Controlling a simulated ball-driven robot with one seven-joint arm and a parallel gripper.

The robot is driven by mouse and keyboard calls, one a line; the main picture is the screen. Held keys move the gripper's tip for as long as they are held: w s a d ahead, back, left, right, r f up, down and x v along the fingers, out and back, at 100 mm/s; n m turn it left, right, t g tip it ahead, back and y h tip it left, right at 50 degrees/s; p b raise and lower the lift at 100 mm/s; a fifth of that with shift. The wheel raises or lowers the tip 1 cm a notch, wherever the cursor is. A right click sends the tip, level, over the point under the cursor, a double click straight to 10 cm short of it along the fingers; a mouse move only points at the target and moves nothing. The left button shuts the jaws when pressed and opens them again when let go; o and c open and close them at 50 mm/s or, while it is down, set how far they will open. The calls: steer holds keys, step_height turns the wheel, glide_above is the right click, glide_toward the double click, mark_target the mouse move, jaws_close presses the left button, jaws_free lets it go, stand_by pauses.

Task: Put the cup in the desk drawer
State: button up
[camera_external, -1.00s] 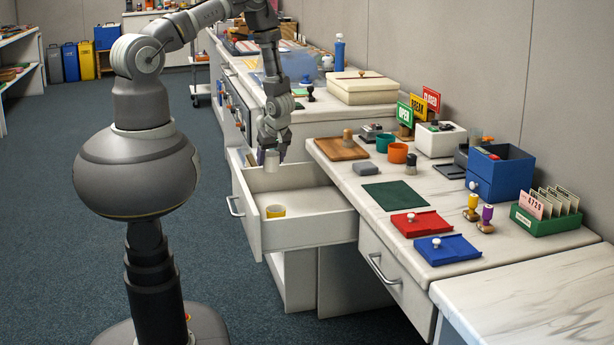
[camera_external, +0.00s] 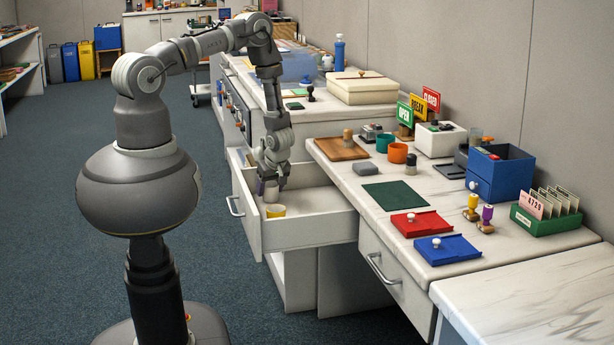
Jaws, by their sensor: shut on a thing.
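The desk drawer (camera_external: 310,238) is pulled open, with bare floor in its right part. My gripper (camera_external: 273,184) points down inside the left part of the drawer. It is shut on a small pale grey cup (camera_external: 270,195), partly hidden by the fingers. The cup is below the level of the drawer's back edge; I cannot tell whether it touches the drawer floor. A yellow cup (camera_external: 276,211) lies in the drawer just in front of the held cup. I cannot tell whether the two touch.
A teal cup (camera_external: 385,143) and an orange cup (camera_external: 398,153) stand on the desktop (camera_external: 335,168). A wooden board (camera_external: 341,149), a grey block (camera_external: 367,168) and a green mat (camera_external: 393,195) lie nearby. The drawer's front panel and side walls surround my gripper.

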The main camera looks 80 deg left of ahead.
steer(key=o, duration=1.1)
